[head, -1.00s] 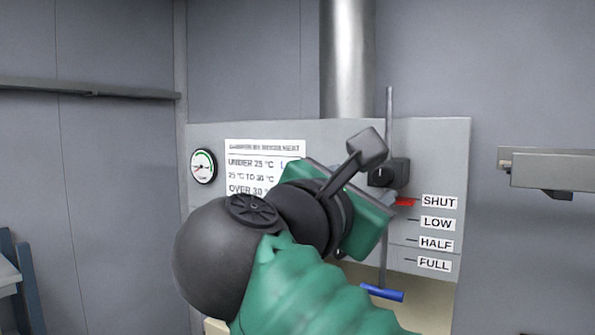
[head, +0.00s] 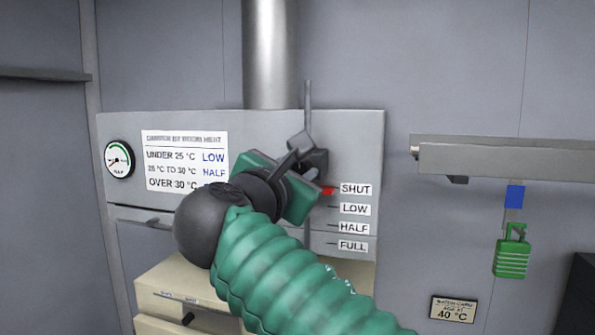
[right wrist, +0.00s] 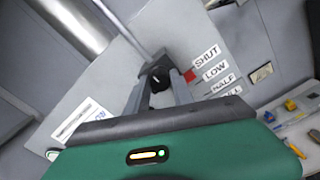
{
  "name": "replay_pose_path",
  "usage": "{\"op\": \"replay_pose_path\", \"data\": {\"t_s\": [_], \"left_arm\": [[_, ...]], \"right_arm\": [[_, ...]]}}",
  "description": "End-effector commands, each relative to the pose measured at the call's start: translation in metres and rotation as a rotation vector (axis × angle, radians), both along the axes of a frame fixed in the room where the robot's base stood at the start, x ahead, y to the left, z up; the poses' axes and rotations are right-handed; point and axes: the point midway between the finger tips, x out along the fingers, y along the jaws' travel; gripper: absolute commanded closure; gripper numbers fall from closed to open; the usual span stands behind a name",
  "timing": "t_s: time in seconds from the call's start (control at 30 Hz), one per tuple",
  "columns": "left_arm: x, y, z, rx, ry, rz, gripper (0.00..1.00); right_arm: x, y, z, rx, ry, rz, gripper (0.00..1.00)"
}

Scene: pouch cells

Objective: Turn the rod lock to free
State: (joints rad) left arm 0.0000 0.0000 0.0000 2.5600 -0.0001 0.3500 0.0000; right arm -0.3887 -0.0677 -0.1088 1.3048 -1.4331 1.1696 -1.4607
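The rod lock (head: 320,160) is a small dark block with a knob on the grey panel, around a thin vertical rod (head: 308,95). A red pointer (head: 328,191) stands at the SHUT label (head: 356,189). My right gripper (head: 304,146) is at the lock and partly covers it in the head view. In the right wrist view my gripper's two fingers (right wrist: 158,88) are apart, with the black knob (right wrist: 156,80) showing between them near their tips. I cannot tell whether they touch it. The knob's exact setting is hard to read. My left gripper is out of view.
A round gauge (head: 119,159) and a room-heat card (head: 185,160) are on the panel's left. A grey shelf (head: 500,158) juts from the wall at the right, with a green padlock-shaped tag (head: 512,252) below. Beige drawers (head: 170,292) stand under the panel.

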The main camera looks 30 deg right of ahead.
Motion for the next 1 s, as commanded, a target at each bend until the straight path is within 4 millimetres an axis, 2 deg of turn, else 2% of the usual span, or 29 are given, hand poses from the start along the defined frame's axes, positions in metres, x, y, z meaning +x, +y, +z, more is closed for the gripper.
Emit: {"op": "replay_pose_path", "data": {"t_s": [0.03,0.1,0.13,0.63,1.0], "left_arm": [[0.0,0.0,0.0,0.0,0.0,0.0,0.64],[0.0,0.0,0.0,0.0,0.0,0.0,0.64],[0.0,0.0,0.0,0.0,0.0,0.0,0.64],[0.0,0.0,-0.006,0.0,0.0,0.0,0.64],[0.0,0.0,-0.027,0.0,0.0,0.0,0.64]], "right_arm": [[0.001,0.001,-0.001,0.001,0.001,0.004,0.9],[0.0,0.001,-0.001,0.001,0.001,0.005,0.99],[0.0,0.001,-0.001,0.002,0.001,0.007,1.0],[0.0,0.0,-0.003,0.036,-0.039,0.004,1.0],[-0.001,-0.001,-0.006,0.206,-0.239,0.001,1.0]]}}
